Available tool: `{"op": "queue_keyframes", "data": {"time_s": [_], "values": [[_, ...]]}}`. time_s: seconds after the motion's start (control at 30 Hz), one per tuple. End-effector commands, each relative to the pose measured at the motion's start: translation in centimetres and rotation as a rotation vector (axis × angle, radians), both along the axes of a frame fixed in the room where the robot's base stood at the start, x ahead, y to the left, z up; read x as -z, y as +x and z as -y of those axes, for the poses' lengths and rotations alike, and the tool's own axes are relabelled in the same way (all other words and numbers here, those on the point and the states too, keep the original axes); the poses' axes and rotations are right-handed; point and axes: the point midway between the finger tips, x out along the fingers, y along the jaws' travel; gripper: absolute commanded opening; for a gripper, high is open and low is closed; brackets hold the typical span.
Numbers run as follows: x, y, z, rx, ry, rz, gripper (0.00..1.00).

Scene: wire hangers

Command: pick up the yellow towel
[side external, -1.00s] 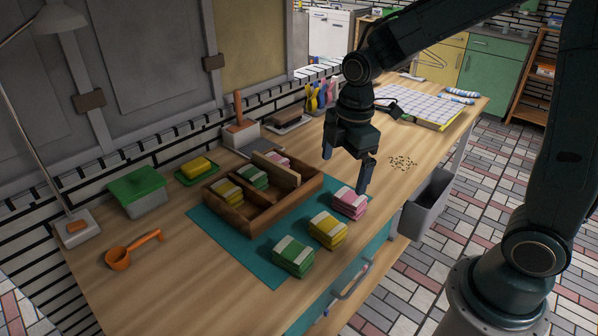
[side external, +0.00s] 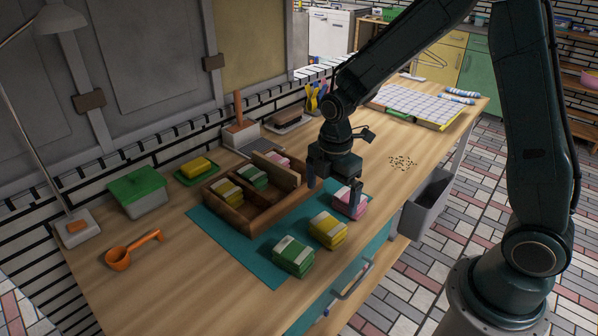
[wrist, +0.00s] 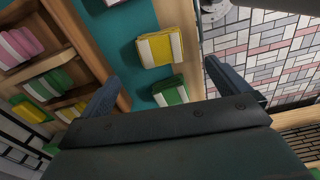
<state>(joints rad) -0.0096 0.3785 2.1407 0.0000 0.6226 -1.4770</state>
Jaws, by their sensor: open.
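A folded yellow towel with a white band (side external: 327,230) lies on the teal mat (side external: 269,269), between a green towel (side external: 293,257) and a pink towel (side external: 350,204). In the wrist view the yellow towel (wrist: 160,48) sits ahead of my jaws, with the green towel (wrist: 170,91) below it. My gripper (side external: 334,186) is open and empty, above the table behind the yellow towel. One finger overlaps the pink towel in the side view; contact cannot be told. The wrist view shows both fingers (wrist: 162,72) spread wide.
A wooden tray (side external: 240,226) with compartments stands left of the loose towels, holding yellow, green and pink towels. A green-lidded box (side external: 139,192), an orange scoop (side external: 130,252) and a sponge on a green dish (side external: 197,169) stand farther left. A grey bin (side external: 429,202) hangs at the table's right edge.

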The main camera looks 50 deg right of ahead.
Motion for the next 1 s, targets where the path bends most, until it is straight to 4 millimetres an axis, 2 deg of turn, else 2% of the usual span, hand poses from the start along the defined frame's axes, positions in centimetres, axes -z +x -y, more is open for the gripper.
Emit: {"op": "queue_keyframes", "data": {"time_s": [0.1, 0.33, 0.5, 0.83, 1.0], "values": [[1.8, -0.1, 0.0, 0.000, 0.000, -0.005, 1.00], [4.4, 0.0, 0.0, 0.000, 0.000, -0.002, 1.00], [5.3, 0.0, 0.0, 0.001, 0.000, 0.000, 1.00], [5.7, 0.0, -0.1, 0.000, 0.000, -0.001, 1.00], [7.1, -0.1, -0.2, 0.000, 0.000, -0.003, 1.00]]}}
